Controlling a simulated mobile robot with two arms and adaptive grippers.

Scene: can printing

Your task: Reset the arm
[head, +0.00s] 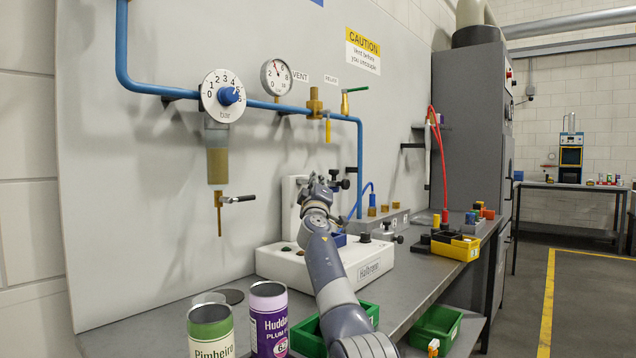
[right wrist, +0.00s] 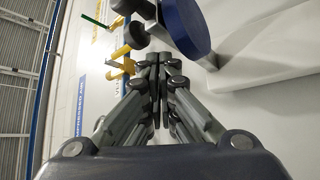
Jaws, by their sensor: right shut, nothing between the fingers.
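My right arm reaches up from the bottom of the head view. Its gripper (head: 336,182) is in front of the white Halbronn machine (head: 290,262), near the machine's dark upper parts. In the right wrist view the fingers (right wrist: 158,62) are shut together with nothing between them. A blue disc (right wrist: 186,28) on the machine is just beyond the fingertips, to the right; I cannot tell whether it touches them. My left gripper is not in view.
A green can (head: 211,335) and a purple can (head: 268,325) stand at the bench's front left. Green bins (head: 436,328) and a yellow bin (head: 456,247) are to the right. A pressure dial (head: 222,96) and blue pipe (head: 122,45) are on the wall panel.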

